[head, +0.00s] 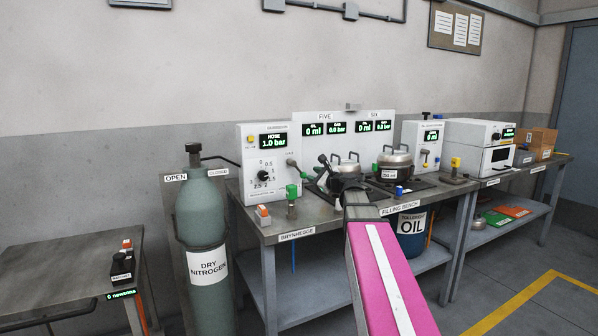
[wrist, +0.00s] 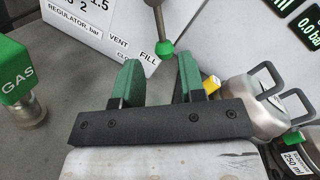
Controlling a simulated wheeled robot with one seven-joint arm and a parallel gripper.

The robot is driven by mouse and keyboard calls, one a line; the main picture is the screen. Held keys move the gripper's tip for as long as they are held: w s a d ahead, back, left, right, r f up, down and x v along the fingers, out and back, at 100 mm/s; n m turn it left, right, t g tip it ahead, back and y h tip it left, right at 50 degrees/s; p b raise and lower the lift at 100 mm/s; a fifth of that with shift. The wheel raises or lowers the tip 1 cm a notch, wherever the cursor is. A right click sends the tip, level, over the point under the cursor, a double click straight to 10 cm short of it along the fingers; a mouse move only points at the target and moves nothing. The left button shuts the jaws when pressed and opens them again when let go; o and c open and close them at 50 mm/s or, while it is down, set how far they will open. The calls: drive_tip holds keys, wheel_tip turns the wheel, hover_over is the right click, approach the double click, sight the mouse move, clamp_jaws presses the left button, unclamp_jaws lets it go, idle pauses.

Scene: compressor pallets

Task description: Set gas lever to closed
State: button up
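The gas lever (wrist: 159,30) is a grey rod with a green knob on the white regulator panel (wrist: 85,25). Its knob hangs just right of the FILL label; VENT and a partly hidden label starting CLO lie further left. In the head view the lever (head: 292,163) shows at the panel's lower right. My gripper (wrist: 157,68) is open, with two green-padded fingers and nothing between them. The knob is just beyond the fingertips, roughly in line with the gap. In the head view my gripper (head: 322,168) is just right of the lever; its fingers are small there.
A green GAS fitting (wrist: 17,75) stands on the bench to the left. Metal pots (wrist: 258,105) with handles stand close on the right. A dry nitrogen cylinder (head: 202,215) stands left of the bench (head: 325,228). A blue oil drum (head: 410,243) is underneath.

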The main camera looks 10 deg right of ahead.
sight(299, 170)
drive_tip(key=x, duration=1)
drive_tip(key=shift+d, duration=0.15)
clamp_jaws()
